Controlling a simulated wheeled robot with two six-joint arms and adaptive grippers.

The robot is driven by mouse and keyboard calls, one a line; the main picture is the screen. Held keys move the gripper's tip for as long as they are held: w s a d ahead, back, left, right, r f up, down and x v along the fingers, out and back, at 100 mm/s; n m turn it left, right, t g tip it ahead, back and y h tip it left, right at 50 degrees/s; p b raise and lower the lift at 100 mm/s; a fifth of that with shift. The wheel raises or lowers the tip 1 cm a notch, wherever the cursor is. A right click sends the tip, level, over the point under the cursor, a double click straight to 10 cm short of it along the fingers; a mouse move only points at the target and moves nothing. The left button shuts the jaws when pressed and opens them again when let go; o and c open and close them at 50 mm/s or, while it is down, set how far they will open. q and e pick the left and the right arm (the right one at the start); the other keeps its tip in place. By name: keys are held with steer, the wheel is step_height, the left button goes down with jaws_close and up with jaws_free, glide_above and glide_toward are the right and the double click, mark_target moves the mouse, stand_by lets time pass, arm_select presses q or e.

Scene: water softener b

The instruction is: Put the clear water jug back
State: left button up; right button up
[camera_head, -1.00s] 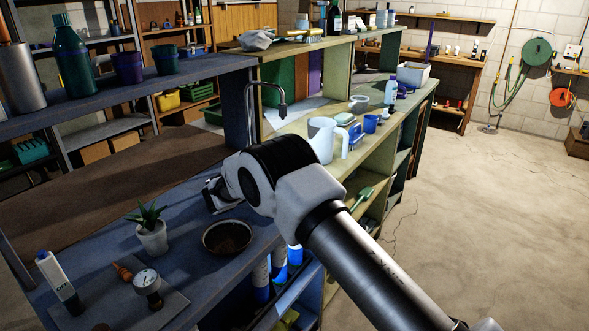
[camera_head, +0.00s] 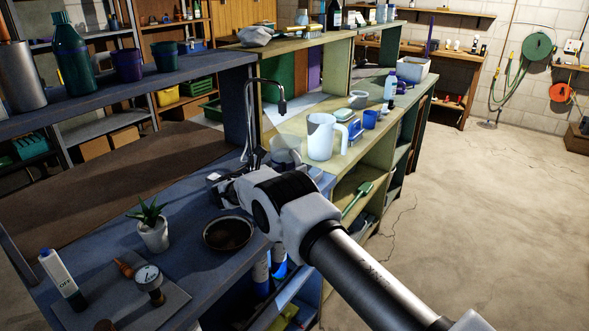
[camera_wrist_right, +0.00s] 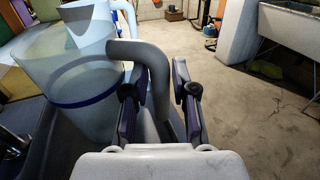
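The clear water jug (camera_wrist_right: 65,65), see-through with a blue band and a grey handle (camera_wrist_right: 153,80), fills the left of the right wrist view. In the head view the clear jug (camera_head: 286,148) shows faintly on the bench behind my right wrist, its lower part hidden. My right gripper (camera_wrist_right: 160,88) is open, with one finger on either side of the jug's handle. I see a gap between handle and right finger; contact with the left one I cannot tell. The gripper's tips are not clear in the head view. My left gripper is not in view.
A white jug (camera_head: 321,137) stands just right of the clear one. A tap (camera_head: 281,104) arches over the bench close by. A potted plant (camera_head: 152,230), a dark bowl (camera_head: 228,234) and a white bottle (camera_head: 60,275) stand in front. The floor (camera_head: 480,220) at right is clear.

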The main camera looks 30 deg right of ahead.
steer(key=shift+o, duration=0.4)
steer(key=a+b, duration=0.1)
steer(key=a, duration=0.6)
steer(key=shift+s+a+b, duration=0.2)
steer(key=shift+a+b, duration=0.15)
steer(key=shift+a, duration=0.05)
